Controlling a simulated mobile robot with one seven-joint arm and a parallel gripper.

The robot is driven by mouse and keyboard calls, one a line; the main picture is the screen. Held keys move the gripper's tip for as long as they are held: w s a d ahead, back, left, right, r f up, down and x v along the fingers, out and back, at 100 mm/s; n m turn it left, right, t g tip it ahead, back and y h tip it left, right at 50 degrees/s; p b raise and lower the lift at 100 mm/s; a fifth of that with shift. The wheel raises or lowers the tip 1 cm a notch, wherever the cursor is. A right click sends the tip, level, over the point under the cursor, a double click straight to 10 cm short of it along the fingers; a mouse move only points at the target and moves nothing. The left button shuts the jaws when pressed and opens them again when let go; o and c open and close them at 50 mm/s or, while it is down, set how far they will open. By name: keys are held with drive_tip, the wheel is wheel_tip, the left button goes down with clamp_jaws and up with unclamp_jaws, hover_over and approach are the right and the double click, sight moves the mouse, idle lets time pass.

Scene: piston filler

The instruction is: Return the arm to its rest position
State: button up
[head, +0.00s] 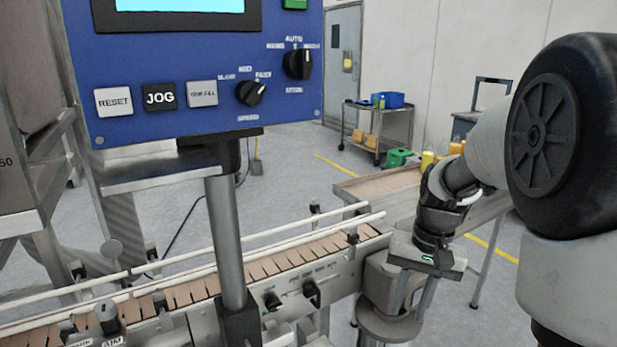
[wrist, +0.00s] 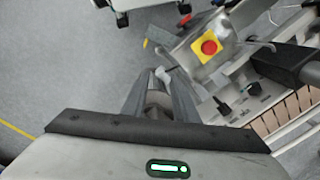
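My arm (head: 487,140) reaches in from the right in the head view, bent, with my gripper (head: 407,308) pointing down. The gripper hangs in front of the right end of the conveyor, over or beside a round metal post top (head: 388,328); the exact clearance cannot be told. In the wrist view, the two fingers of my gripper (wrist: 163,78) stand apart, with grey metal parts visible between and beyond them. I see nothing clearly held. The lower arm links are partly hidden by the large black joint.
The blue control panel (head: 200,65) stands on a grey post (head: 226,240) at left. The conveyor (head: 200,290) with rails runs below it. A red emergency button (wrist: 209,47) on a yellow plate is near the fingers.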

drive_tip(key=s+a+r+n+t+h, duration=0.1)
drive_tip(key=s+a+r+n+t, duration=0.15)
drive_tip(key=s+r, duration=0.4)
drive_tip(key=s+a+r+n+t, duration=0.2)
drive_tip(key=s+a+r+t, duration=0.15)
drive_tip(key=s, duration=0.65)
wheel_tip(320, 180, up, 22)
drive_tip(key=p, duration=2.1)
drive_tip(key=shift+g, duration=0.3)
drive_tip(key=shift+r+m, duration=0.1)
drive_tip(key=shift+m, duration=0.15)
